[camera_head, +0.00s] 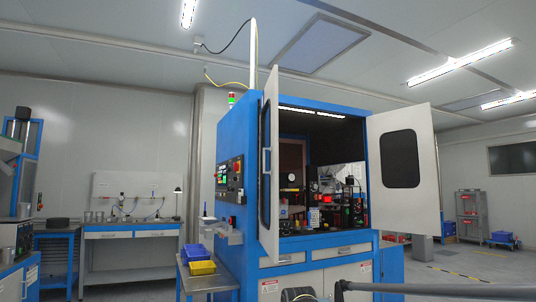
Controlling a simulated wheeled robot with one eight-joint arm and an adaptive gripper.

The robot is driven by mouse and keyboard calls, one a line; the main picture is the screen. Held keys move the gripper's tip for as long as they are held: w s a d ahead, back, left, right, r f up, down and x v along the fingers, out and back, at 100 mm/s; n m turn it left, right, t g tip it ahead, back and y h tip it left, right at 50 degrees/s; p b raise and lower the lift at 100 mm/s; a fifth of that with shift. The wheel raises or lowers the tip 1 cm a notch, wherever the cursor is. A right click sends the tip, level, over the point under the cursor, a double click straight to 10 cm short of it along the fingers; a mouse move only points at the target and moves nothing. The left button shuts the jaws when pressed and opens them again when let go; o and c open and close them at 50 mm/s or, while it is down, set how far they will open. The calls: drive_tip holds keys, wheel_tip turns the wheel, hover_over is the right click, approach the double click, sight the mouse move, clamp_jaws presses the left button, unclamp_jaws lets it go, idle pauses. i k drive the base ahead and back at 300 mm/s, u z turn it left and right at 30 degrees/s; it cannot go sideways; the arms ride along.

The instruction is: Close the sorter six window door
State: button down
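The sorter (233,165) is a tall blue and white machine in the middle of the view. Its window door pair stands open. The right door (423,150), white with a dark rounded window, is swung out to the right. The left door (271,215) is swung out toward me and seen nearly edge-on, with a handle on its side. The lit opening between them shows several small devices inside. No label shows which door is number six. I cannot make out my gripper in this view.
A small side table with blue and yellow bins (202,267) stands left of the sorter. A grey bar (430,288) crosses the lower right, and a dark rounded part (298,294) shows at the bottom edge. A workbench (133,228) stands at the back left.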

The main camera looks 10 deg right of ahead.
sight(269, 182)
drive_tip(key=z, duration=0.1)
drive_tip(key=i, duration=1)
drive_tip(key=z, duration=0.55)
drive_tip(key=k, duration=0.7)
drive_tip(key=u, duration=0.55)
